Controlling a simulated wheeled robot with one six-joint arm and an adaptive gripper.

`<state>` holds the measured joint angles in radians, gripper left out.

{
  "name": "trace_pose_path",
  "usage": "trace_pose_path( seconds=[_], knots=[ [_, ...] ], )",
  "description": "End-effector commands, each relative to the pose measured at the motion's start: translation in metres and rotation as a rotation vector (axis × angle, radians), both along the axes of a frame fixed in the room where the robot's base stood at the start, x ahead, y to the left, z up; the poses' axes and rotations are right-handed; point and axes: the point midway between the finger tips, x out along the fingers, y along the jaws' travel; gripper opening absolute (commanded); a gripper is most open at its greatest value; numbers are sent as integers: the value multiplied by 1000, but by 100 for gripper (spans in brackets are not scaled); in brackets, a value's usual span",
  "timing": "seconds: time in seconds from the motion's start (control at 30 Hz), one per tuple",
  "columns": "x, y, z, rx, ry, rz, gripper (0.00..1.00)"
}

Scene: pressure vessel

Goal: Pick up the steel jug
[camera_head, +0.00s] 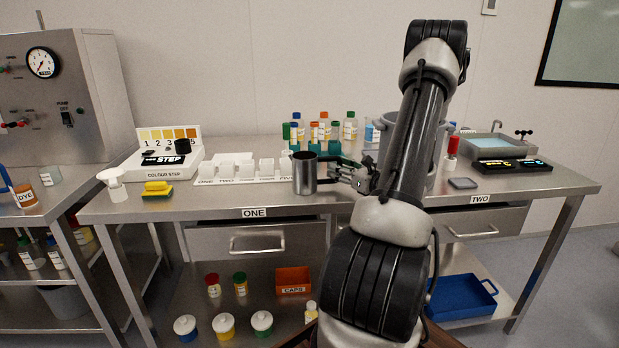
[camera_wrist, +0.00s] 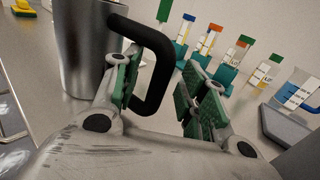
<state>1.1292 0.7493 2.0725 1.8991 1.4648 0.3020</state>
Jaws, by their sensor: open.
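The steel jug (camera_head: 305,174) stands upright on the steel bench near its front edge, above the drawer marked ONE. Its black handle points right, toward my gripper (camera_head: 349,176). In the wrist view the jug (camera_wrist: 84,45) is at the upper left, cut off by the frame's top edge. Its black handle (camera_wrist: 160,62) reaches between the two green-padded fingers of my gripper (camera_wrist: 160,92). The fingers are open, one on each side of the handle's outer part. The left finger looks close to the handle; I cannot tell whether they touch.
A large steel pot (camera_head: 384,138) is partly hidden behind my arm. Bare bench lies in front of the cups.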

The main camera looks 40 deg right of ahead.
Motion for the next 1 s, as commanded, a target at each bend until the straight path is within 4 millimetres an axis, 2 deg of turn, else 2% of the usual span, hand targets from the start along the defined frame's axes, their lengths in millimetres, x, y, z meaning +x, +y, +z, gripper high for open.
trace_pose_path(
  seconds=[0.23,0.47,0.83,1.0],
  knots=[
    [2,0,0,0,0,0,41],
    [2,0,0,0,0,1,0],
    [2,0,3,-1,-1,1,0],
    [2,0,20,-4,-2,1,0]
  ],
)
